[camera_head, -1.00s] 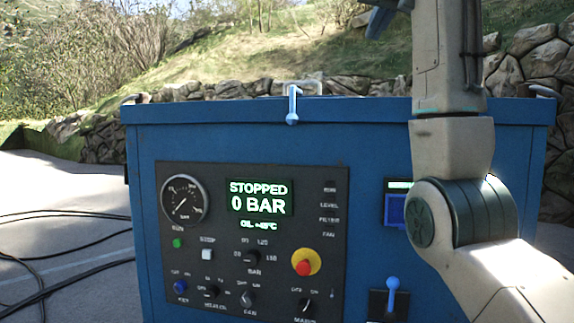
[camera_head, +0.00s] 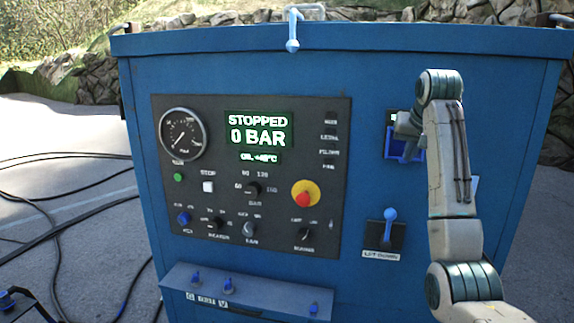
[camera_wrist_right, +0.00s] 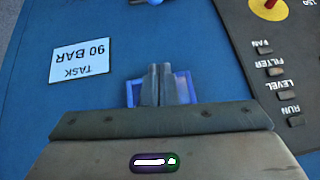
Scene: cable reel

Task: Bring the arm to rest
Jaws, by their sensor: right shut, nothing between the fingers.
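My right arm (camera_head: 455,170) stands bent in front of the right part of the blue cabinet (camera_head: 300,65). My right gripper (camera_head: 404,125) is partly hidden by the wrist, in front of a blue-framed holder (camera_head: 403,153). In the right wrist view the two grey fingers of the gripper (camera_wrist_right: 158,70) lie together with nothing between them. The blue frame of the holder (camera_wrist_right: 184,84) shows on both sides of them. I cannot tell whether they touch it. My left gripper is not in view.
A control panel (camera_head: 270,220) with a display reading STOPPED, 0 BAR lies left of the arm. A blue-handled lever (camera_head: 389,224) sits below the gripper; another (camera_head: 293,30) is on the top edge. A TASK 90 BAR card (camera_wrist_right: 80,60) is upside down in the wrist view. Cables (camera_head: 70,205) lie on the left.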

